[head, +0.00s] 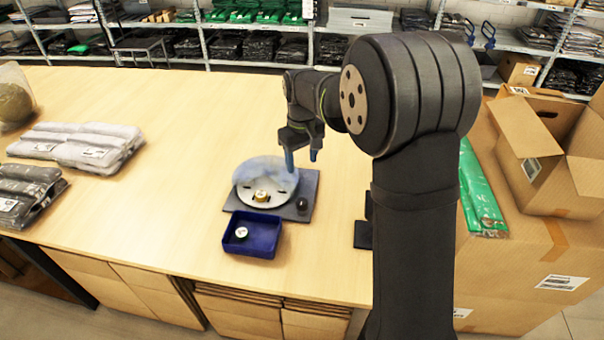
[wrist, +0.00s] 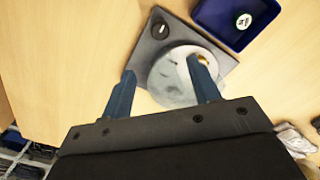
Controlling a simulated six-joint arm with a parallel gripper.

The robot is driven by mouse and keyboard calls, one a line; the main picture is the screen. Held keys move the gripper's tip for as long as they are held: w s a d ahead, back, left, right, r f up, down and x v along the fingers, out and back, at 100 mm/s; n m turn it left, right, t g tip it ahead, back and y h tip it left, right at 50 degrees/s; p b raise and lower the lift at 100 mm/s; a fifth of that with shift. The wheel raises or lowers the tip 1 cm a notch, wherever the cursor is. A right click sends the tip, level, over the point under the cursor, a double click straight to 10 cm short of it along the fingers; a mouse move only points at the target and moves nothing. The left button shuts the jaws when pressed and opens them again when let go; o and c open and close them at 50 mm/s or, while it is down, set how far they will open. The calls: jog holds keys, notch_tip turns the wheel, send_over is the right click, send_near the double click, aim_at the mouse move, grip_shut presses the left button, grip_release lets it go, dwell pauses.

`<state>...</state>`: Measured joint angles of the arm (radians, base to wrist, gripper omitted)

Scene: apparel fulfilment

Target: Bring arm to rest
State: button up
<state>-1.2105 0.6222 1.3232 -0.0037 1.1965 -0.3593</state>
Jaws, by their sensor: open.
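My arm reaches over the wooden table from the right. My gripper (head: 302,160) has blue fingers, which are spread apart with nothing between them. It hangs above the back right of a round silver plate (head: 245,196) on a dark grey square board (head: 304,184). A bluish, translucent cover or bag lies over the back of the plate. A small gold piece (head: 261,196) sits on the plate. In the wrist view, my gripper (wrist: 163,82) is open over the board (wrist: 183,33), and one finger overlaps the plate (wrist: 171,72).
A blue tray (head: 252,234) holding a small white round piece (head: 241,232) stands in front of the board. A dark knob (head: 302,204) is on the board's right. Bagged garments (head: 78,146) lie at left. Cardboard boxes (head: 540,150) stand at right. The table's back is clear.

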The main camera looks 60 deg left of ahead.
aim_at(302, 202)
jog(key=shift+r, duration=0.8)
jog(key=shift+f, duration=0.15)
notch_tip(302, 202, down, 17)
jog(key=shift+f, duration=0.15)
jog(key=shift+d+f, duration=0.1)
jog(key=shift+f, duration=0.15)
jog(key=shift+r+m, duration=0.3)
jog(key=shift+m, duration=0.5)
jog(key=m, duration=0.7)
jog(key=shift+r, duration=2.95)
